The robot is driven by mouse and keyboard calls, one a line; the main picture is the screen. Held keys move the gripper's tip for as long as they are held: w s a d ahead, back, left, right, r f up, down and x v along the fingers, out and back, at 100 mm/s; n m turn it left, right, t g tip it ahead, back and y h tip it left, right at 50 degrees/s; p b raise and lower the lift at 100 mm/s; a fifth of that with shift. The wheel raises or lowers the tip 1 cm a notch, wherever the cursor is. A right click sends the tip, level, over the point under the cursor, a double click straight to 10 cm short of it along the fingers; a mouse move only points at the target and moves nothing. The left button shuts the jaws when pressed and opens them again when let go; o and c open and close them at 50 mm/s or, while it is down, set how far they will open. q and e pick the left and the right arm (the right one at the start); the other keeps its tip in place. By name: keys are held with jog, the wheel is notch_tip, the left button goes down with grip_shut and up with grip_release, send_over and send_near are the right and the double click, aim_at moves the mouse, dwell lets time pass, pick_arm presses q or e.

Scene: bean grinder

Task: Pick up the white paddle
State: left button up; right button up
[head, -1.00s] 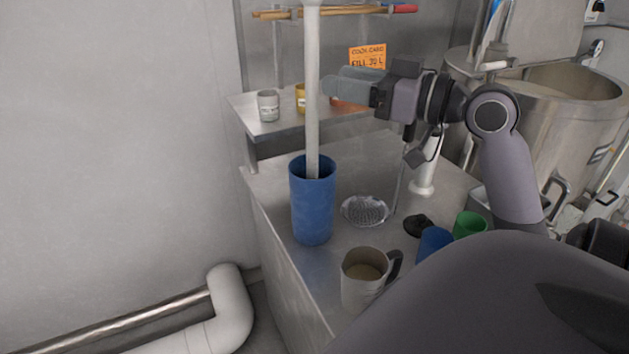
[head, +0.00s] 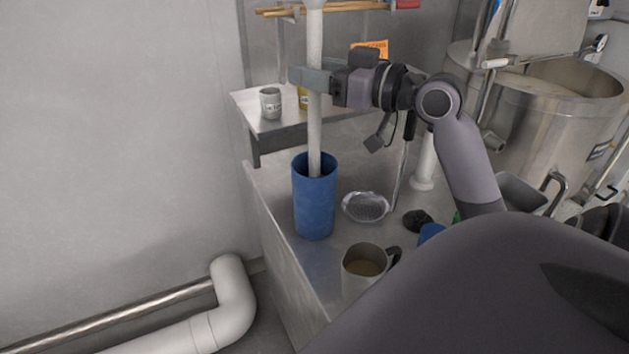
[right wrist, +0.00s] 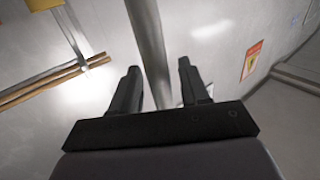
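The white paddle (head: 314,120) stands nearly upright with its lower end inside a tall blue cup (head: 314,205) on the steel counter. Its top runs out of the head view, and its lower end is hidden in the cup. My right gripper (head: 300,77) is at the upper part of the shaft, with its fingers reaching past it. In the right wrist view the shaft (right wrist: 149,40) passes between the two open fingers (right wrist: 159,67), with gaps showing on both sides. My left gripper is not in view.
A shelf (head: 290,128) with small cups (head: 270,103) is behind the shaft. A strainer-like dish (head: 365,207), a dark lump (head: 417,221) and a pitcher of tan liquid (head: 364,270) stand on the counter. A large steel kettle (head: 550,125) is at right.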

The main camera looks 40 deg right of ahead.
grip_shut()
